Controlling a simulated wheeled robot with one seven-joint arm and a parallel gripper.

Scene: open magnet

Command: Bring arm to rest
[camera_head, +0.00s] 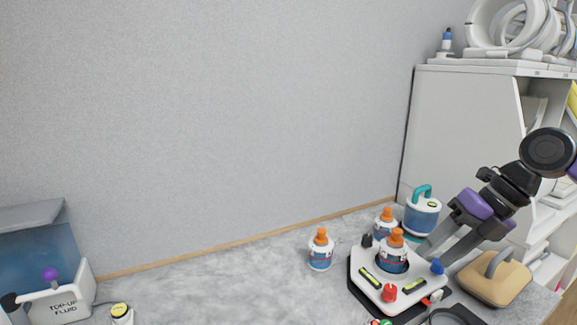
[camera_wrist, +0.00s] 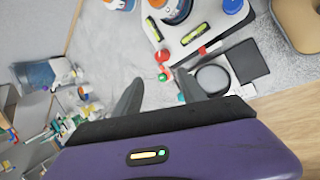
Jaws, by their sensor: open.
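My gripper (camera_head: 446,240) shows in the head view at the right, its two grey fingers pointing down and left, just right of a white device (camera_head: 383,293). In the wrist view the fingers (camera_wrist: 160,97) are spread apart with nothing between them. The white device has a black edge, red and blue knobs and yellow-green level vials. A white bottle with an orange cap (camera_head: 393,257) stands on it. Whether my fingers touch anything is hard to tell in the head view.
Two more orange-capped bottles stand close by, one left (camera_head: 320,250) and one behind (camera_head: 384,222). A teal-handled container (camera_head: 421,214) and a tan handled block (camera_head: 492,278) flank my gripper. A shelf cabinet (camera_head: 465,130) stands behind. The grey counter (camera_head: 220,280) is clear in the middle.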

